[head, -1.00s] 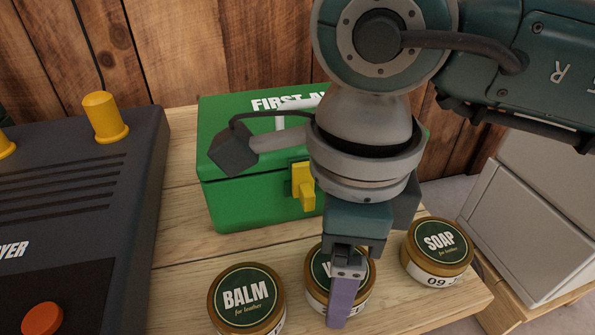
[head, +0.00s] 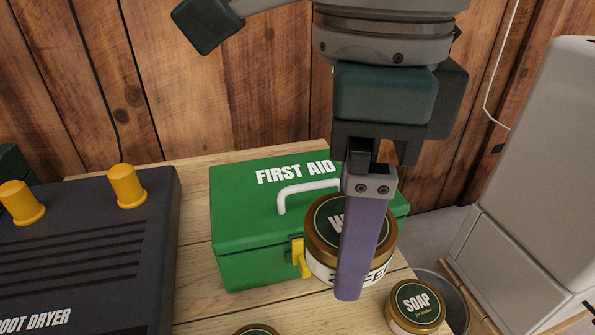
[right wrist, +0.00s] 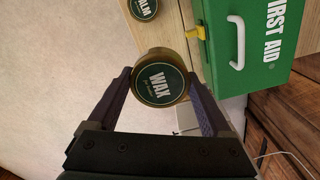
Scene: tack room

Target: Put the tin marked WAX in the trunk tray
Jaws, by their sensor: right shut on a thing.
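The WAX tin (head: 325,232), with a dark green lid, gold rim and white side, is held up in front of the first aid box in the head view. My right gripper (head: 352,265) is shut on it, and one purple finger covers part of its label. In the right wrist view the WAX tin (right wrist: 160,78) sits between the two fingers of my right gripper (right wrist: 161,95), its lid facing the camera. The trunk tray cannot be made out in these frames. My left gripper is not in view.
A green first aid box (head: 250,215) stands on the wooden table (head: 195,255). A boot dryer (head: 90,245) fills the left. A metal bucket (head: 455,300) is at lower right.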

